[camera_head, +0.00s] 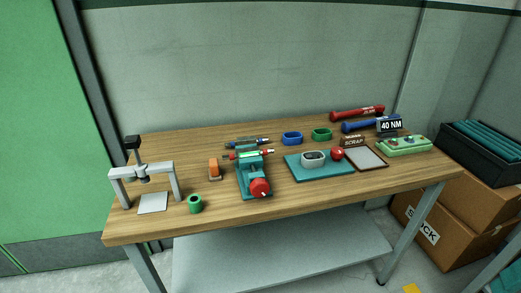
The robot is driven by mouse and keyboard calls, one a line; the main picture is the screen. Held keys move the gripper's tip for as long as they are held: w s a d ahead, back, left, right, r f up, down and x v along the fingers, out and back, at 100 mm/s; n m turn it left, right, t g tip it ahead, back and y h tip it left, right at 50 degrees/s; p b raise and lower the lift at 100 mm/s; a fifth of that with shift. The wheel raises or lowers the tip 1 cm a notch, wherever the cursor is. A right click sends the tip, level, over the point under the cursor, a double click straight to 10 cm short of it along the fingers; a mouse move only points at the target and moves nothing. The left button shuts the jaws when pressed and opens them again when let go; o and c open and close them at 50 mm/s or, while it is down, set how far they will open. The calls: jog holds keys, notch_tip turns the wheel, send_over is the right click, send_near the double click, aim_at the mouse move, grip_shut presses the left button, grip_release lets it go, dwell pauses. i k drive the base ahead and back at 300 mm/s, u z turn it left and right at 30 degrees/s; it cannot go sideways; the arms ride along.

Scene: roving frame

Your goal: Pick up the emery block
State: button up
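A small block, orange with a grey-brown part (214,168), stands on the wooden workbench (300,195), left of the teal vise. It looks like the emery block, but it is too small to make out its surface. It appears free of other things, with bare wood around it. My gripper is not in view.
The teal vise (249,180) with a red knob is close on the block's right. Rings, trays, torque tools and a green box fill the right half. Cartons (430,230) stand right of the bench.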

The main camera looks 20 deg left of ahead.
aim_at(215, 174)
jog(key=u, duration=1.7)
jog(key=i, duration=1.1)
jog(key=u, duration=0.4)
